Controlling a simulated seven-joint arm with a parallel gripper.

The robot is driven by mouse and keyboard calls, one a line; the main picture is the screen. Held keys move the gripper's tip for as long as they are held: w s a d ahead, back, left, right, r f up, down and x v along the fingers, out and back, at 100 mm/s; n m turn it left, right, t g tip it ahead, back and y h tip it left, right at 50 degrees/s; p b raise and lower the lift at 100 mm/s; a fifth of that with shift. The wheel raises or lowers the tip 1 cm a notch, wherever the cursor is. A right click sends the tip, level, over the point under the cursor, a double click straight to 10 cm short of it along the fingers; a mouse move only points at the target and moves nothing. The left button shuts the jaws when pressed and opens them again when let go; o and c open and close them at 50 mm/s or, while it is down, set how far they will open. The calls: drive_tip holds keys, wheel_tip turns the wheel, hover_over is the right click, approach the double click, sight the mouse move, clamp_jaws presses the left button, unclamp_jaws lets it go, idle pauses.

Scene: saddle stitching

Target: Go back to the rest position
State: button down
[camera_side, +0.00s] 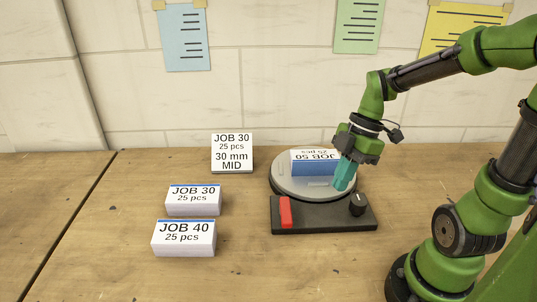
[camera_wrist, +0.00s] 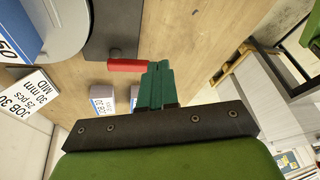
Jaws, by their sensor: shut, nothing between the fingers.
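My gripper (camera_side: 342,186) has teal fingers pressed together with nothing between them. In the side view it points down over the right part of the round grey turntable (camera_side: 288,187), beside the JOB 50 stack (camera_side: 315,167). I cannot tell whether the tips touch the plate. In the wrist view the shut fingers (camera_wrist: 160,66) appear near the red lever (camera_wrist: 130,65). The JOB 50 stack lies on the turntable, its label upside down in the side view.
The black base (camera_side: 325,219) carries a red lever (camera_side: 285,212) and a black knob (camera_side: 357,204). A JOB 30 stack (camera_side: 193,205), a JOB 40 stack (camera_side: 184,244) and a "JOB 30, 30 mm MID" sign (camera_side: 232,152) stand left. The front middle of the table is clear.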

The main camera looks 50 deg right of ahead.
drive_tip(key=a+r+m+t+h, duration=0.1)
drive_tip(key=a+r+m+t, duration=0.1)
drive_tip(key=m, duration=0.6)
drive_tip(key=a+r+m+t+h, duration=0.1)
drive_tip(key=r+m+t, duration=0.3)
drive_tip(key=m, duration=0.5)
wheel_tip(320, 180, up, 3)
drive_tip(key=shift+s+a+f, duration=0.1)
drive_tip(key=shift+s+a, duration=0.35)
drive_tip(key=shift+a, duration=0.15)
drive_tip(key=c, duration=1.8)
unclamp_jaws()
